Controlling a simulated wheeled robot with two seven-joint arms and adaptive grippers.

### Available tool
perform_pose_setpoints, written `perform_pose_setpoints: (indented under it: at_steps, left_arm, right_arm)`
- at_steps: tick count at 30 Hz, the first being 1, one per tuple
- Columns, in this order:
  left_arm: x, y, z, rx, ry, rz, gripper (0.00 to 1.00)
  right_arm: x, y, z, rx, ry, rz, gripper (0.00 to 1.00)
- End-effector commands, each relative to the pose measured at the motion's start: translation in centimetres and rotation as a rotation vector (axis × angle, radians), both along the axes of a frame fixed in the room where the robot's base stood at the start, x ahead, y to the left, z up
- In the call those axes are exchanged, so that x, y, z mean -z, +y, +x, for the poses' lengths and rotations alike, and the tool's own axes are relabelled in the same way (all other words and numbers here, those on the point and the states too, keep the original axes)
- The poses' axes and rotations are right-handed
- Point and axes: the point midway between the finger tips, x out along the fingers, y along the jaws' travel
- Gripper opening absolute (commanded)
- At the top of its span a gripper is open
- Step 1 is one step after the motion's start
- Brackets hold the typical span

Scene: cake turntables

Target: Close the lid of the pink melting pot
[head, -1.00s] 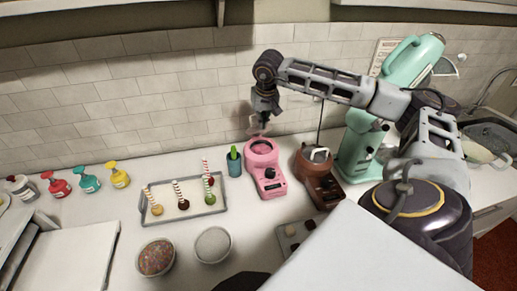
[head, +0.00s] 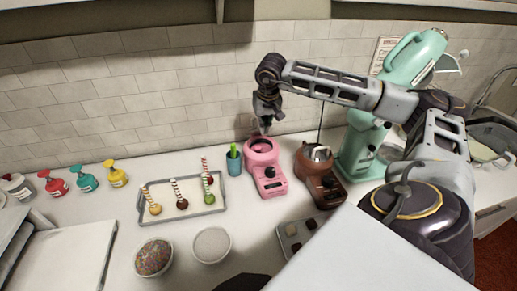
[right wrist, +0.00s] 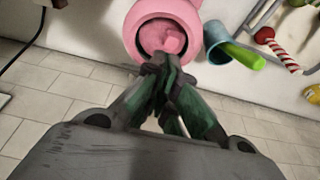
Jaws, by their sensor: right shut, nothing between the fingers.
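The pink melting pot (head: 270,182) stands on the counter with its round top open in the head view. Its pink inside shows in the right wrist view (right wrist: 163,37). I cannot clearly make out the lid; it may be hidden by my gripper. My right gripper (head: 266,127) points down at the back rim of the pot, on the wall side. It is shut and empty. In the right wrist view its fingertips (right wrist: 160,66) overlap the pot's rim; I cannot tell whether they touch. My left gripper is out of view.
A brown melting pot (head: 325,185) stands close on the right, with a mint stand mixer (head: 362,150) beyond it. A teal cup (head: 234,166) is close on the left, then a tray (head: 212,208) of cake pops. The tiled wall is close behind.

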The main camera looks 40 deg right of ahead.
Motion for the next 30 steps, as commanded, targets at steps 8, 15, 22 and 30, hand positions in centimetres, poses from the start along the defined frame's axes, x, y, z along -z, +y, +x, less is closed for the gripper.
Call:
perform_pose_setpoints:
  at_steps: [8,15,22,30]
  left_arm:
    - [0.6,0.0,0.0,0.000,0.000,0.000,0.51]
    - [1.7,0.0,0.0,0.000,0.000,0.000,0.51]
    - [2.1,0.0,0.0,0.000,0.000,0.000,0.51]
    - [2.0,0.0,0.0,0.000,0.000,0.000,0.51]
  right_arm:
    - [0.5,0.2,-0.3,0.000,0.000,0.000,0.00]
    - [1.7,0.5,-1.0,0.000,0.001,0.000,0.00]
    - [2.0,0.7,-1.4,0.000,0.000,0.000,0.00]
    - [1.9,0.7,-1.4,0.000,0.000,0.000,0.00]
